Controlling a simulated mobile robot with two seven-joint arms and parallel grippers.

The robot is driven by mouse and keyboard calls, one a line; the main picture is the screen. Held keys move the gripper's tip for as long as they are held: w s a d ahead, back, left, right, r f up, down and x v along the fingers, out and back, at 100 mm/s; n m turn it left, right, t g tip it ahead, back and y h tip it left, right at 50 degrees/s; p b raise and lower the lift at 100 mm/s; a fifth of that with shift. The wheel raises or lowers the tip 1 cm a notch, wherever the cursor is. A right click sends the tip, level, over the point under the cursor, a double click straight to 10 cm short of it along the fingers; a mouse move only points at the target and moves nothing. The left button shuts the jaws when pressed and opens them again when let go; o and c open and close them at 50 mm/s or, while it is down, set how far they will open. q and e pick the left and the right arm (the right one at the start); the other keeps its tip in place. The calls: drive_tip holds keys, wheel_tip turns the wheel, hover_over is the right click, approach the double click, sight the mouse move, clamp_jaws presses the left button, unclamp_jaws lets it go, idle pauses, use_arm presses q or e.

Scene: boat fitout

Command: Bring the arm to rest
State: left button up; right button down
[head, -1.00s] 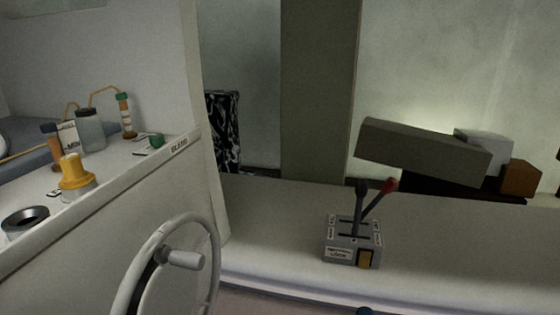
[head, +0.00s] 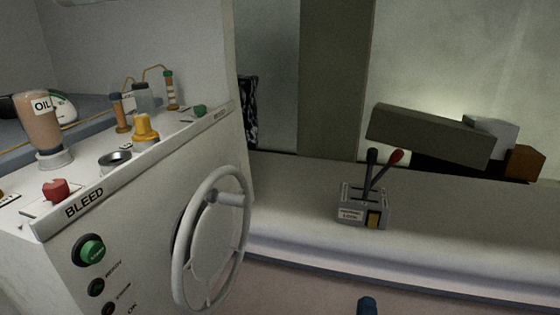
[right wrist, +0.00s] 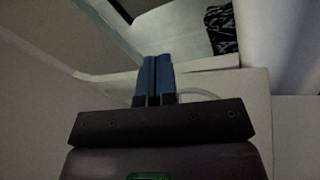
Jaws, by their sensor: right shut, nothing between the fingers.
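My right gripper shows in the head view only as a blue fingertip (head: 368,306) at the bottom edge, in front of the pale ledge. In the right wrist view its two blue fingers (right wrist: 154,80) are pressed together, with nothing between them. A white surface and a pale curved rim, perhaps part of the handwheel, lie beyond the fingers. The rest of my right arm is out of the head view. My left gripper shows in neither view.
A white console (head: 150,225) with a grey handwheel (head: 212,238), an OIL bottle (head: 38,128), a red knob (head: 55,190) and a green button (head: 90,250) fills the left. A two-lever box (head: 352,211) stands on the pale ledge (head: 470,225).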

use_arm(q)
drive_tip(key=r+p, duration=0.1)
drive_tip(key=p, duration=0.1)
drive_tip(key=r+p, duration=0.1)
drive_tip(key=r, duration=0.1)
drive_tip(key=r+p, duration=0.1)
drive_tip(key=p, duration=0.1)
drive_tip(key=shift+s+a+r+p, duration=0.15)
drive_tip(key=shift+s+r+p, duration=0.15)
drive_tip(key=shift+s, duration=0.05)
use_arm(e)
drive_tip(key=s+d+f+m+g+y, duration=0.1)
drive_tip(key=s+d+m+g, duration=0.1)
drive_tip(key=s, duration=0.7)
drive_tip(key=s+d+f+m+g+y, duration=0.1)
drive_tip(key=s+m+g, duration=0.4)
drive_tip(key=s, duration=0.5)
drive_tip(key=s+d+m+g+y, duration=0.2)
drive_tip(key=s+d+m+g, duration=0.1)
drive_tip(key=s, duration=0.6)
drive_tip(key=shift+s+d+f+m+g, duration=0.3)
drive_tip(key=shift+s+d+f+m, duration=0.1)
drive_tip(key=shift+d, duration=0.2)
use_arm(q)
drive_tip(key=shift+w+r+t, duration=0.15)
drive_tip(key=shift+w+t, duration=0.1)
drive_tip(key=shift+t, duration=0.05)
use_arm(e)
drive_tip(key=shift+w, duration=0.1)
